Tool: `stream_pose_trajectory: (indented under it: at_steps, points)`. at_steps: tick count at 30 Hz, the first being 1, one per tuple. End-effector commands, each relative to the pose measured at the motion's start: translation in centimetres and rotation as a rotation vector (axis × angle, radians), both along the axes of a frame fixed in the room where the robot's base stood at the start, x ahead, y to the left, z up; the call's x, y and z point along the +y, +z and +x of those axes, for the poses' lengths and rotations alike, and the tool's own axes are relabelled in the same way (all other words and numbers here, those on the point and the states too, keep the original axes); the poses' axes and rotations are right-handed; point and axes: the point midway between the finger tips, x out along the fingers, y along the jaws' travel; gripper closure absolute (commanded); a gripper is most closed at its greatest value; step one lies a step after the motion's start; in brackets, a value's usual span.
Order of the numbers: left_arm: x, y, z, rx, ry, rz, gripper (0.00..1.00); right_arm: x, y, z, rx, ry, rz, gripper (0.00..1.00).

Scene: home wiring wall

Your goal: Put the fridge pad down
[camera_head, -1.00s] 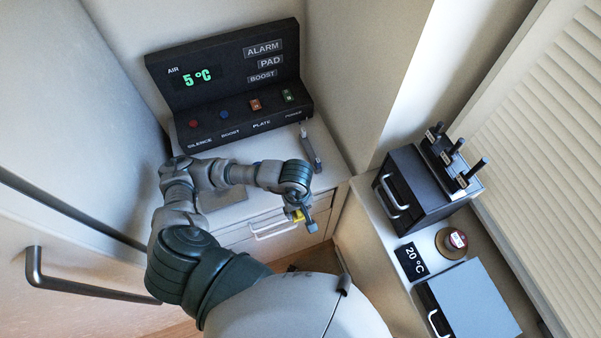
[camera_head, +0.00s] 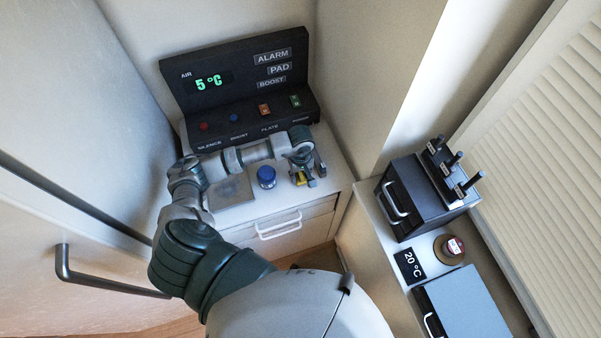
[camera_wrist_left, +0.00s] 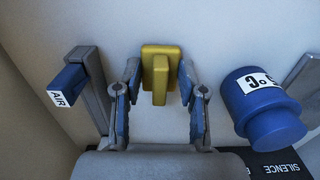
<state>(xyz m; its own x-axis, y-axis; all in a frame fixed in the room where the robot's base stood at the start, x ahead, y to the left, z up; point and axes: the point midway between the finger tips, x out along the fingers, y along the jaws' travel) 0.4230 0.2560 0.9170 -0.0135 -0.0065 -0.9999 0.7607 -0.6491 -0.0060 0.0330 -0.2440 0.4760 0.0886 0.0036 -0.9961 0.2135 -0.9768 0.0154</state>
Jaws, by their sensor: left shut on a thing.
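The yellow fridge pad (camera_head: 300,179), a small block with a raised rib, is between the fingers of my left gripper (camera_head: 303,176). It also shows in the left wrist view (camera_wrist_left: 160,72), with a fingertip at each side. My left gripper is shut on it over the right part of the white counter (camera_head: 238,213). I cannot tell whether the pad touches the counter. My right gripper is not in view.
A blue cylinder (camera_head: 267,177) labelled 5 °C stands left of my gripper. A grey plate (camera_head: 230,191) lies farther left. A grey stand with a blue AIR-tagged part (camera_wrist_left: 72,82) is on the gripper's other side. The black alarm panel (camera_head: 240,88) stands behind.

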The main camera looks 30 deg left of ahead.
Motion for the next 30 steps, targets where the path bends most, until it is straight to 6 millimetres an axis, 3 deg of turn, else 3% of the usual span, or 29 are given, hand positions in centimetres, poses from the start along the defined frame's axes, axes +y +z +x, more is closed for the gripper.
stream_pose_trajectory:
  at_steps: [8, 9, 12, 23, 30]
  points:
    - [0.0, -0.3, 0.0, -0.002, 0.0, 0.001, 0.87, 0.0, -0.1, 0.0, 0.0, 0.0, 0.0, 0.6]
    - [0.0, -0.3, 0.0, -0.002, 0.0, 0.001, 0.54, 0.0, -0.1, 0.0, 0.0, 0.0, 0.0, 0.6]
    - [0.0, -0.3, 0.0, -0.002, 0.0, 0.001, 0.34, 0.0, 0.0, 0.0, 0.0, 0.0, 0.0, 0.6]
    - [0.0, 0.2, 0.1, -0.003, 0.0, 0.001, 0.34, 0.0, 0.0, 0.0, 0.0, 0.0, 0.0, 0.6]
    - [0.1, 4.4, 0.3, -0.008, -0.002, 0.002, 0.34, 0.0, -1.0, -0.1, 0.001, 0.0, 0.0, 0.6]
